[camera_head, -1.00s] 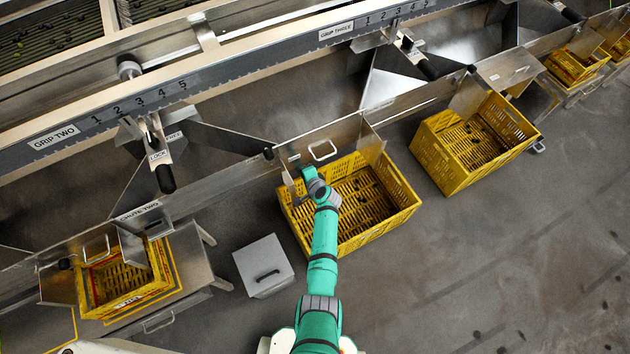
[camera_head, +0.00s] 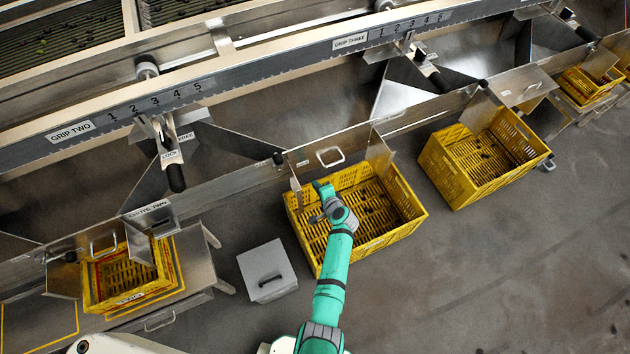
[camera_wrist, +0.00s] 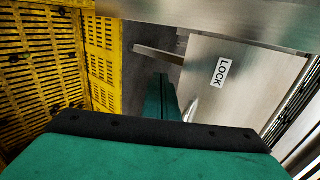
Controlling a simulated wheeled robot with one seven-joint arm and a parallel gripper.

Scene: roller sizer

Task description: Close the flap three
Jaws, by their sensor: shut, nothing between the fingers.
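My gripper (camera_head: 320,187) is shut and empty. It is over the crate's rear left part, in front of and just below the handle, and apart from it in the picture.
The yellow crate (camera_head: 408,220) lies under my arm; its slatted side also shows in the wrist view (camera_wrist: 105,62). A grey box (camera_head: 266,262) stands left of it. Another crate (camera_head: 447,178) is at the right, and one (camera_head: 125,300) at the left on a metal stand. Floor is clear at the lower right.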

